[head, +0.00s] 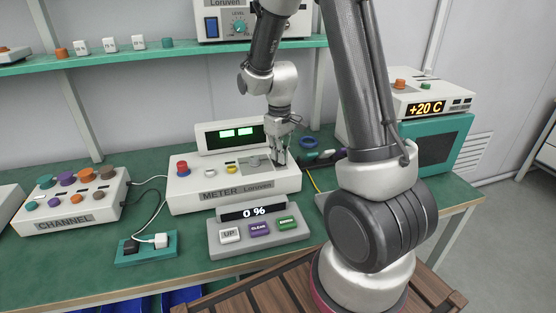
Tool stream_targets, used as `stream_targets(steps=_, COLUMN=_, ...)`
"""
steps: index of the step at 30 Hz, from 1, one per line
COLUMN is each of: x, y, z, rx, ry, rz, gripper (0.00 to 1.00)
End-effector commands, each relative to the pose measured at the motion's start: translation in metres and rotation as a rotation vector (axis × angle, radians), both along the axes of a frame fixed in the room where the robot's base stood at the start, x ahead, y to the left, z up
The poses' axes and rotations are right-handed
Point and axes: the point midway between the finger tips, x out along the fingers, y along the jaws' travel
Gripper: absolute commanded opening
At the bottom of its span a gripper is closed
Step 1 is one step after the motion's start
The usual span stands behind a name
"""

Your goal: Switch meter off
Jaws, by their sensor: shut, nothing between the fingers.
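The meter (190,196) is a white box on the green bench, labelled METER. Its raised display (236,134) at the back shows lit green digits, too small to read. My gripper (278,163) is shut and empty, pointing down over the right part of the meter's top. It partly hides a grey fitting there. I cannot tell whether the fingertips touch it.
A control box (216,247) reading 0 % with UP, CLEAR and ENTER-like buttons stands in front. The CHANNEL box (65,224) is left, a socket block with cables (170,251) front left. A +20 C unit (455,101) stands right. A shelf (110,58) runs above.

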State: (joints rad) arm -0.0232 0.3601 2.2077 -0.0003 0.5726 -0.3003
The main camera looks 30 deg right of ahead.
Motion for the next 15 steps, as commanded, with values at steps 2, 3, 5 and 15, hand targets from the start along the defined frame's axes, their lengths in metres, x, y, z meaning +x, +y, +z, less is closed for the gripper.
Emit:
stream_targets(steps=2, x=0.000, y=0.000, z=0.001, rx=0.000, ry=0.001, rz=0.000, gripper=0.00)
stream_targets(steps=3, x=0.000, y=0.000, z=0.004, rx=0.000, ry=0.000, rz=0.000, gripper=0.00)
stream_targets(steps=5, x=0.000, y=0.000, z=0.009, rx=0.000, ry=-0.001, rz=0.000, gripper=0.00)
stream_targets(steps=15, x=0.000, y=0.000, z=0.039, rx=0.000, ry=-0.001, rz=0.000, gripper=0.00)
